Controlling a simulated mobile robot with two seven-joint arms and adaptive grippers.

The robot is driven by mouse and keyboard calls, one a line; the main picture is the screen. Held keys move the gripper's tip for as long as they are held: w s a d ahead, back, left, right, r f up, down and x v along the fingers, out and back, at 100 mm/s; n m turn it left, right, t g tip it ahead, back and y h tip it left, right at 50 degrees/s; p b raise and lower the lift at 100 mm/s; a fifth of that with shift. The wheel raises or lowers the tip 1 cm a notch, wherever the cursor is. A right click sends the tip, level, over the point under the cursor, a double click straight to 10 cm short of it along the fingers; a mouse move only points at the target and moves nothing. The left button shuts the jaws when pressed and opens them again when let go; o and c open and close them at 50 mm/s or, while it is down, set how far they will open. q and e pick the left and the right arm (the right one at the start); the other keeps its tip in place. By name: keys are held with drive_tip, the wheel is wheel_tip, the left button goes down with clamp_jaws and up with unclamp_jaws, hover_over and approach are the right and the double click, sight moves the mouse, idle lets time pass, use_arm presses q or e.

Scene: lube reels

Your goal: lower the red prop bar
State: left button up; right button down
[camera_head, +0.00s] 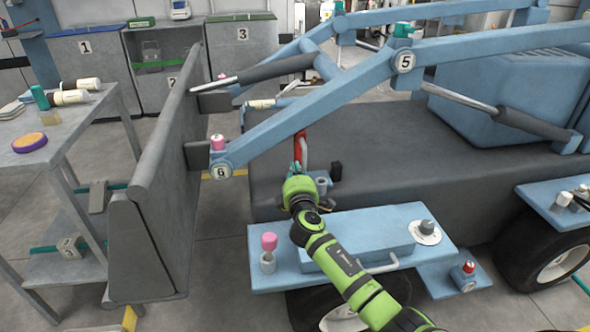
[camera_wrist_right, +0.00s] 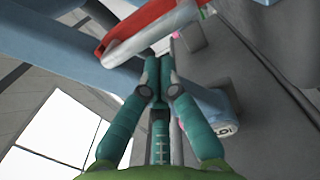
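The red prop bar (camera_head: 301,146) stands near upright beneath the blue lift arm in the head view, just beyond my right gripper. In the right wrist view the red bar (camera_wrist_right: 142,25) crosses the top, with a pale grey rod along its lower edge. My right gripper (camera_head: 297,168) reaches up to the bar's lower part. In the wrist view the teal fingertips (camera_wrist_right: 160,62) are close together just below the bar and rod, with nothing clearly seen between them. Whether they touch the bar cannot be told. My left gripper is not in view.
The blue lift arm (camera_head: 330,108) marked 5 and 6 slants above the bar. A grey bucket plate (camera_head: 160,190) stands at the left. A blue platform (camera_head: 415,262) with a pink-topped fitting (camera_head: 268,243) lies under my right arm. A side table (camera_head: 60,140) stands far left.

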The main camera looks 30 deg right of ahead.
drive_tip(key=shift+s+d+r+m, duration=0.15)
drive_tip(key=shift+s+d+m, duration=0.05)
drive_tip(key=shift+d+m, duration=0.45)
drive_tip(key=shift+s+d+r+m, duration=0.2)
drive_tip(key=shift+d+m, duration=0.25)
drive_tip(key=shift+m, duration=0.2)
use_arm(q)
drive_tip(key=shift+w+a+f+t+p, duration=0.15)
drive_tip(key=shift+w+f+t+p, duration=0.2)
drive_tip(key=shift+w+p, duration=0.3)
use_arm(e)
drive_tip(key=s+d+f+m, duration=0.2)
drive_tip(key=d+f+m, duration=0.1)
drive_tip(key=d+m, duration=0.4)
drive_tip(key=shift+d+f+m+y, duration=0.2)
drive_tip(key=shift+d+m+y, duration=0.2)
drive_tip(key=shift+m, duration=0.7)
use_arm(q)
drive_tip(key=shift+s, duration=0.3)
